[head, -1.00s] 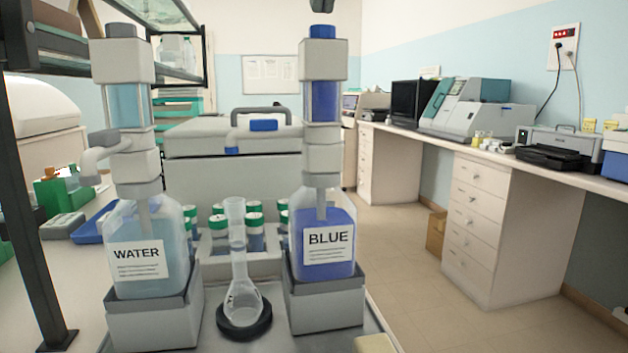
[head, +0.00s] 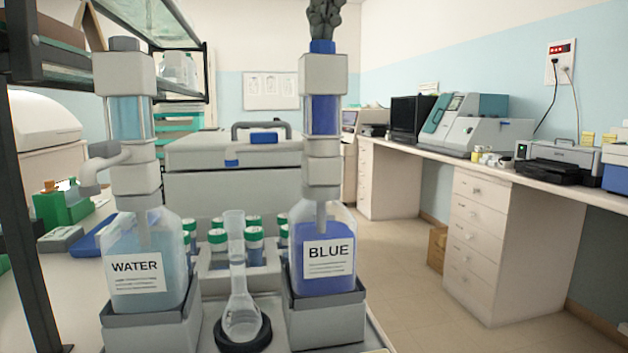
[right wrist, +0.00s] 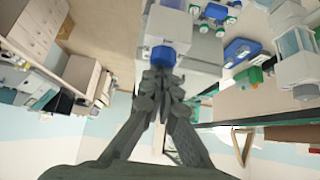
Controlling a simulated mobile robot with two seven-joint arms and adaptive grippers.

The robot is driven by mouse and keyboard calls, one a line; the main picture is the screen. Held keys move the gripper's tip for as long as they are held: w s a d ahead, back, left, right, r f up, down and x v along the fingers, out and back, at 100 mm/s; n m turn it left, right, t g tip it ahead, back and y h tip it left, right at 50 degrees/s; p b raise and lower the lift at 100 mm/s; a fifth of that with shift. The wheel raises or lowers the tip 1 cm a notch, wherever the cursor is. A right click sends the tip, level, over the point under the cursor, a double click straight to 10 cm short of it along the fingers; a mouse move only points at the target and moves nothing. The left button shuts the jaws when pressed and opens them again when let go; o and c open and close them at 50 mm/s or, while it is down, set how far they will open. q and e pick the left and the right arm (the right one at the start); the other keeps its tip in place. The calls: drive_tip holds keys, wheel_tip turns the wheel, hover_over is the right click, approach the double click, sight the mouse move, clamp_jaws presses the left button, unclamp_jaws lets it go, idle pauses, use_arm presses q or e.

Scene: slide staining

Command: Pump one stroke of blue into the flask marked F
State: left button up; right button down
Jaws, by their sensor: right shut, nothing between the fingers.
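The BLUE bottle (head: 325,271) stands upright in a grey holder, with a tall dispenser (head: 323,115) on it and a blue cap (head: 323,47) on top. My right gripper (head: 323,32) is shut and empty, pointing down right at the top of this cap. In the right wrist view its closed fingertips (right wrist: 160,76) meet the edge of the blue cap (right wrist: 163,56); I cannot tell whether they touch. A clear flask (head: 241,312) stands upright in a black ring between the two bottles. No letter is readable on it. My left gripper is out of view.
The WATER bottle (head: 146,268) with its dispenser stands in a holder at the left. A rack of green-capped jars (head: 254,238) is behind the flask. A shelf (head: 130,60) with a dark post is at the left.

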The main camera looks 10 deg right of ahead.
drive_tip(key=shift+f+b, duration=0.35)
drive_tip(key=shift+f, duration=0.55)
drive_tip(key=shift+f+p, duration=0.15)
drive_tip(key=shift+p, duration=0.25)
idle(0.5)
wheel_tip(320, 180, up, 2)
drive_tip(key=shift+r+p, duration=0.1)
drive_tip(key=shift+p, duration=0.9)
drive_tip(key=shift+r, duration=0.7)
drive_tip(key=shift+r, duration=2.55)
